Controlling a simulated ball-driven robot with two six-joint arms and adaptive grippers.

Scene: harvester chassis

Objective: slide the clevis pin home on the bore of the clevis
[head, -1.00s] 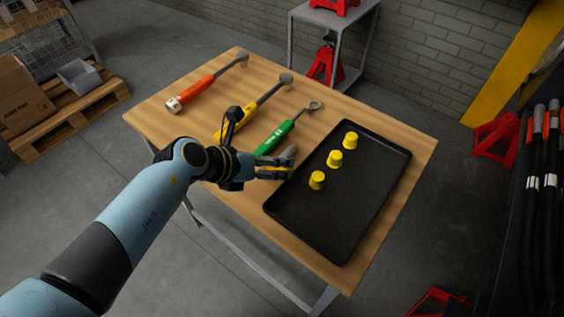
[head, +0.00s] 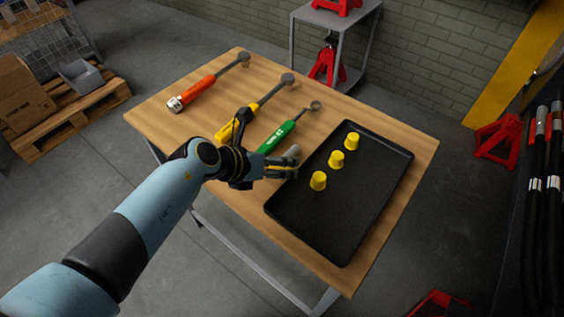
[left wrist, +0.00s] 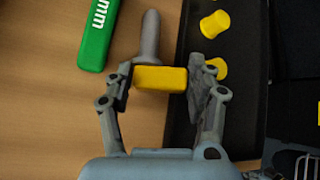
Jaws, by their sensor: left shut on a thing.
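The clevis pin shows in the left wrist view as a grey round shaft (left wrist: 150,38) with a yellow block-shaped head. My left gripper (left wrist: 161,78) is shut on the yellow head, one finger on each side. The shaft points away from the gripper. In the head view my left gripper (head: 285,169) is over the table beside the tray's left edge, and the grey shaft (head: 293,151) sticks out at its tip. I cannot make out a clevis or its bore in either view. My right gripper is not in view.
A black tray (head: 330,220) holds three yellow caps (head: 336,159). A green-handled tool (head: 279,136), a yellow-handled tool (head: 265,97) and an orange-handled tool (head: 200,90) lie on the wooden table (head: 160,116). The tray's front part is clear.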

